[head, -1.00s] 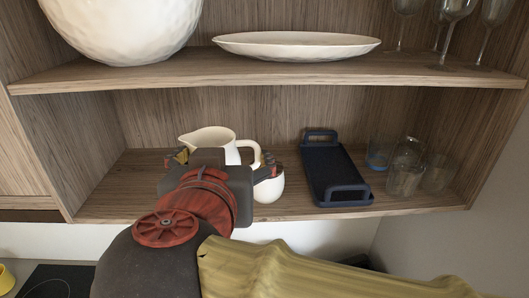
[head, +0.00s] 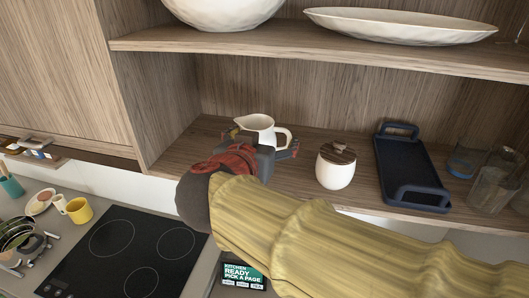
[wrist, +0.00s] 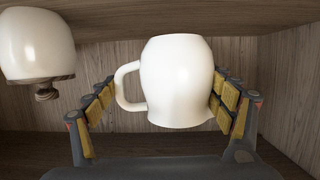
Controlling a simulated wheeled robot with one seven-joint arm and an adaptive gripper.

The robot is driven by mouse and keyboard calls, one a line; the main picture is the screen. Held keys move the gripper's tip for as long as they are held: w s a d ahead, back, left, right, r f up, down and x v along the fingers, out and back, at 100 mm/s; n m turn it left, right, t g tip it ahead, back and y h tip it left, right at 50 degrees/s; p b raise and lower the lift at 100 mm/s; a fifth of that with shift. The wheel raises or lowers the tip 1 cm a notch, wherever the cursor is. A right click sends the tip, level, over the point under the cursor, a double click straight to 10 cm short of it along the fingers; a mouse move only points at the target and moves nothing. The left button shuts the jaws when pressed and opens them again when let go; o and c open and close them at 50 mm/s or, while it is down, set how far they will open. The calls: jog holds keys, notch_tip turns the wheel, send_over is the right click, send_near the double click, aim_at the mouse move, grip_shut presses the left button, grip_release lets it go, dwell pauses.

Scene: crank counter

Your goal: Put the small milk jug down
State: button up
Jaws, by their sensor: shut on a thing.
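The small milk jug (head: 258,125) is white with a spout and a handle. It is at the lower shelf of the wall cabinet, left of a lidded white pot. My gripper (head: 265,142) is shut on it, with one finger on each side. In the wrist view, which is upside down, the jug (wrist: 178,82) is between the yellow-padded fingers (wrist: 166,88). Its handle points left there, beside the left finger. The jug looks about upright. I cannot tell whether its base touches the shelf or hangs just above it.
The lidded pot (head: 336,168) stands right of the jug, with a gap. A dark blue tray (head: 411,170) and glasses (head: 492,183) are further right. The shelf board (head: 190,157) is clear left of the jug. A black hob (head: 120,250) lies below.

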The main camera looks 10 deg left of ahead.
jog(key=f, duration=0.3)
jog(key=shift+w+a+f, duration=0.1)
jog(key=shift+w+a, duration=0.15)
jog(key=shift+w, duration=0.1)
jog(key=shift+f, duration=0.3)
jog(key=shift+f, duration=0.15)
jog(key=o, duration=1.3)
jog(key=v, duration=1.2)
jog(key=shift+s, duration=0.1)
